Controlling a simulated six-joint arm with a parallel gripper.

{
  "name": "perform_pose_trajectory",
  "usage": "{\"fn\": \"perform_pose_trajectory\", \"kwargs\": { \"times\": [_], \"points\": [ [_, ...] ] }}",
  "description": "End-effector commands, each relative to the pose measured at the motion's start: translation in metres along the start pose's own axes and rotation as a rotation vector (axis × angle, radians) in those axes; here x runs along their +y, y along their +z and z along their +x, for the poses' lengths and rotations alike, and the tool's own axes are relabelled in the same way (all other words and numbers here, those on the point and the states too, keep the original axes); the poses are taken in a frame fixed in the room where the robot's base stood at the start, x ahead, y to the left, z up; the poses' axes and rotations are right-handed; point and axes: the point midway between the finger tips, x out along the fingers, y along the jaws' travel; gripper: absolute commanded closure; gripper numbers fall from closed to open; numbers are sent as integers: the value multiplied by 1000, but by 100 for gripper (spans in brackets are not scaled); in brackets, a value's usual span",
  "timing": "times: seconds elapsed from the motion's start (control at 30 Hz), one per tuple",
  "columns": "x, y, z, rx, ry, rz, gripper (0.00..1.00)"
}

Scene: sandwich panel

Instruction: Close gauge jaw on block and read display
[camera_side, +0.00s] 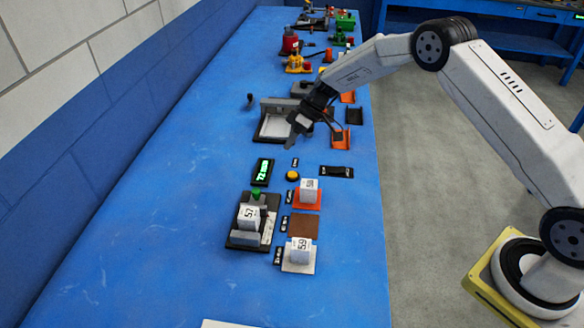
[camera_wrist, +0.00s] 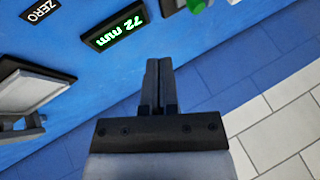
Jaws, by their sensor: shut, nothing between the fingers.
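The gauge's black base (camera_side: 234,240) lies on the blue table. A white block marked 57 (camera_side: 249,215) sits in it, between a grey jaw piece (camera_side: 243,239) and a part with a green knob (camera_side: 256,194). I cannot tell whether both sides touch the block. The display (camera_side: 262,172) stands behind the gauge with green digits; in the wrist view the display (camera_wrist: 114,32) reads 72 mm. My gripper (camera_side: 292,142) is beyond the display, above the table and apart from the gauge. Its fingers are together and empty in the wrist view (camera_wrist: 158,62).
A block marked 58 (camera_side: 309,187) is on an orange pad, and another marked 59 (camera_side: 300,247) on a pale pad. A brown pad (camera_side: 304,226) between them is bare. A yellow button (camera_side: 292,175) is beside the display. A grey tray (camera_side: 273,126) is near my gripper. The left table is clear.

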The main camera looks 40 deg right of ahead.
Motion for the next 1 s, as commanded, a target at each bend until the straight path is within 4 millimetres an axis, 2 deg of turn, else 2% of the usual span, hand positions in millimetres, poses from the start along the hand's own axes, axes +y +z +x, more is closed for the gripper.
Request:
{"fn": "perform_pose_trajectory", "kwargs": {
  "times": [0.27, 0.8, 1.0],
  "points": [
    [0, 0, 12, -1, 1, 1, 100],
    [0, 1, 84, -3, 0, 2, 100],
    [-5, 0, 103, -1, 1, 1, 100]
  ]
}}
